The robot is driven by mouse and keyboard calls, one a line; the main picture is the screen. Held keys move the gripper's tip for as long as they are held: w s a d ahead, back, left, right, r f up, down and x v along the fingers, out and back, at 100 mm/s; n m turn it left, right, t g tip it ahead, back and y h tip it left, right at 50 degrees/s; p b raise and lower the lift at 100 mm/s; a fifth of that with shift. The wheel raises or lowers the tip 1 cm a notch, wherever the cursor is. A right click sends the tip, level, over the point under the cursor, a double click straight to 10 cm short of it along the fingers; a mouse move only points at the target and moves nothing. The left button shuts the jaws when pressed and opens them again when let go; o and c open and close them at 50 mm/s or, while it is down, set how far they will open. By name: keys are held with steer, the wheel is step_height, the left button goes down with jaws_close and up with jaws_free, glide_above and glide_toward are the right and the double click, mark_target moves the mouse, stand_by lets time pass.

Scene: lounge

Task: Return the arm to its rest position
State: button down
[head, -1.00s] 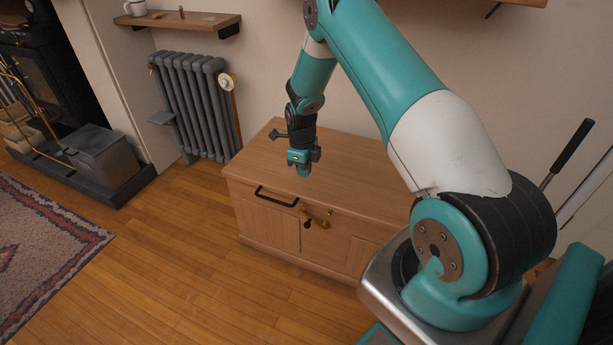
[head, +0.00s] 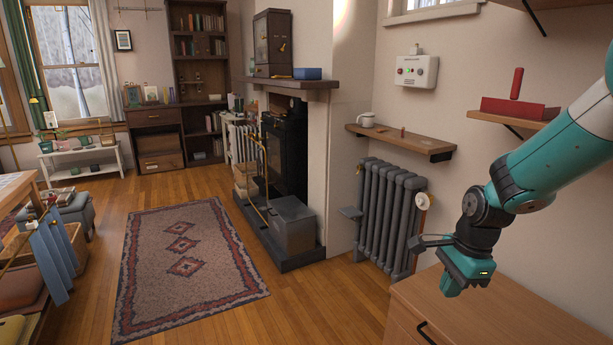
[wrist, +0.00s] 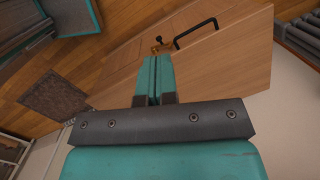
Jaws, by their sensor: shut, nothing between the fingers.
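My gripper (head: 464,283) is at the right of the head view, at the end of my teal and grey arm. It hangs above the wooden cabinet (head: 500,315), near its far left end, apart from its top as far as I can tell. In the wrist view, my gripper's teal fingers (wrist: 154,78) lie together with nothing between them. Beyond them the cabinet (wrist: 225,60) shows its front with a black bar handle (wrist: 196,33) and a small brass latch (wrist: 160,42).
A grey radiator (head: 388,215) stands on the wall behind the gripper. A fireplace (head: 285,150) is further back. Open floor and a patterned rug (head: 185,250) lie left.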

steer(key=s+a+r+n+y, duration=0.1)
steer(key=s+a+r+n, duration=0.4)
steer(key=s+n, duration=0.35)
steer(key=s+a+r+n+y+p, duration=0.1)
steer(key=s+a+r+n, duration=0.35)
steer(key=s+n, duration=0.4)
steer(key=s+a+r+n+y, duration=0.1)
steer(key=s+a+r+n, duration=0.5)
steer(key=s, duration=0.3)
step_height(320, 180, up, 16)
steer(key=d+p, duration=0.1)
steer(key=p, duration=1.5)
steer(key=shift+w+d+f+n+g, duration=0.2)
steer(key=shift+w+n+g, duration=0.1)
steer(key=shift+w, duration=0.15)
